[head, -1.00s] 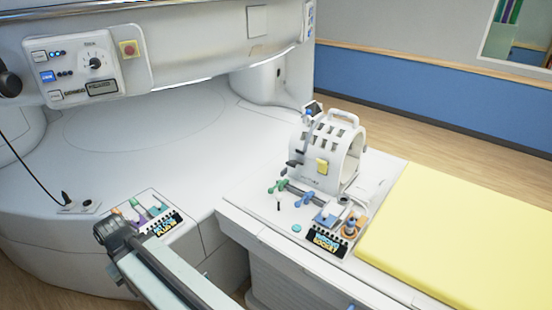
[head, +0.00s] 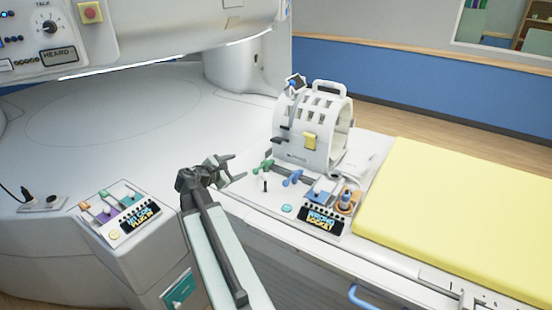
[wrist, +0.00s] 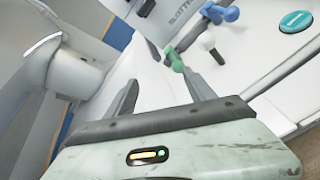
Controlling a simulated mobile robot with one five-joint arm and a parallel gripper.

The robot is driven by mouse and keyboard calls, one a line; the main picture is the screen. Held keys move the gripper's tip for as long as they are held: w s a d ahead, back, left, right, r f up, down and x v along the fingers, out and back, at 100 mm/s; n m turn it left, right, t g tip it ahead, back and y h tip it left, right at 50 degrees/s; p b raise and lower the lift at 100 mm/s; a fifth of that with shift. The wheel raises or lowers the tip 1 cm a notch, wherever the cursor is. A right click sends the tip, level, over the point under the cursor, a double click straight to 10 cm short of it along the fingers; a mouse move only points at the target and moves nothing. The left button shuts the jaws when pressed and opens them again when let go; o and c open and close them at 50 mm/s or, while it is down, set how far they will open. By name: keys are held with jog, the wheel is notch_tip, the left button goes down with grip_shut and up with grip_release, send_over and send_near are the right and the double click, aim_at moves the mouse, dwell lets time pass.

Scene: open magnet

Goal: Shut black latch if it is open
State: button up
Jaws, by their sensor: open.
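A white slotted coil (head: 318,130) stands upright on the white table end. Dark latch-like tabs (head: 281,140) stick out from its left side; I cannot tell which is the black latch or whether it is open. My gripper (head: 238,168) is open and empty, left of the coil and near the green lever (head: 262,167). In the wrist view, my gripper (wrist: 160,72) has its jaws apart, with the green lever (wrist: 173,58) close by the right finger. The black latch is not clear there.
A blue lever (head: 292,178), a small black peg (head: 265,186) and a teal button (head: 287,208) are in front of the coil. A lever panel (head: 120,212) is at left. A yellow pad (head: 460,220) fills the right. The white surface behind my gripper is clear.

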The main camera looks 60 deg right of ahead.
aim_at(275, 141)
jog(key=s+d+r+n+h, duration=0.1)
jog(key=s+d+n, duration=0.1)
jog(key=d, duration=0.1)
jog(key=s+d+r+n+h+b, duration=0.1)
jog(key=s+d+n, duration=0.1)
jog(key=d, duration=0.2)
jog(key=s+d+r+n+h+b, duration=0.1)
jog(key=s+d+r+n+h, duration=0.1)
jog(key=d+n, duration=0.1)
jog(key=shift+d+g, duration=0.4)
jog(key=shift+d, duration=0.25)
jog(key=d, duration=0.7)
jog(key=shift+d, duration=0.35)
grip_shut()
